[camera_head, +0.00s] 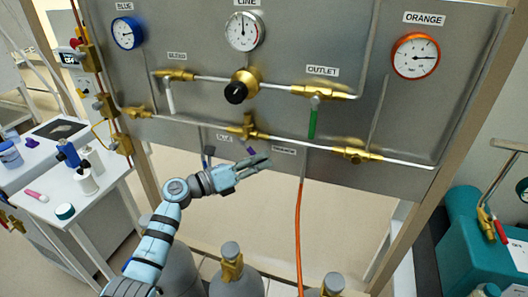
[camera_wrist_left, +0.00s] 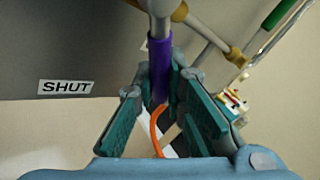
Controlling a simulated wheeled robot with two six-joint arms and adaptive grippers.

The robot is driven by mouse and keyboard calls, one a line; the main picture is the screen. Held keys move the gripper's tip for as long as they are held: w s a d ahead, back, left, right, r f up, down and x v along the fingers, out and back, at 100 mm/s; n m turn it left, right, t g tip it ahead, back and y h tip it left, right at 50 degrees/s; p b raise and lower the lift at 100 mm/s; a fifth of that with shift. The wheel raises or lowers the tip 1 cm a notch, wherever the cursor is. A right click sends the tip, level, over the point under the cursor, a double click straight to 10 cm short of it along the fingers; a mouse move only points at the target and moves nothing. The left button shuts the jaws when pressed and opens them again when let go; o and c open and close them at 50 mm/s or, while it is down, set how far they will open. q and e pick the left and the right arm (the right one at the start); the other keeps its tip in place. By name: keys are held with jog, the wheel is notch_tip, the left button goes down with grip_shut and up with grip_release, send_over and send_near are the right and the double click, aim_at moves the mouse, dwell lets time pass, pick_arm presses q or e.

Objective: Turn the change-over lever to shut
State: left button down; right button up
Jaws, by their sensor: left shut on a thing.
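The change-over lever has a purple handle (camera_wrist_left: 160,62). In the head view a short purple piece of it (camera_head: 252,150) shows below the brass valve body (camera_head: 247,128) at the panel's lower middle. My left gripper (camera_head: 262,161) reaches up to it from below, and in the left wrist view its teal-padded fingers (camera_wrist_left: 161,86) are shut on the handle's lower part. The handle's end is partly hidden between the fingers. A SHUT label (camera_wrist_left: 66,87) is on the panel left of the handle in the wrist view. My right gripper is not in view.
A black knob (camera_head: 236,92) sits above the valve. Gas cylinders (camera_head: 234,284) stand below. A white table (camera_head: 40,190) is at left.

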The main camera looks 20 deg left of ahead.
pick_arm(q)
jog(key=shift+w+a+f+m+g+y+p, duration=0.1)
jog(key=shift+a+f+m+g+y+p, duration=0.15)
jog(key=shift+a+m+g+y+p, duration=0.4)
jog(key=shift+a+f+m+g+y+p, duration=0.25)
jog(key=shift+a+m+y+p, duration=0.6)
jog(key=shift+m, duration=0.25)
jog(key=shift+w+a+f+m+g+y+p, duration=0.1)
jog(key=shift+a+f+m+g+y+p, duration=0.25)
jog(key=shift+a+m+y+p, duration=0.4)
jog(key=c, duration=1.6)
grip_release()
jog(key=shift+c, duration=0.2)
jog(key=shift+s, duration=0.1)
jog(key=v, duration=1.2)
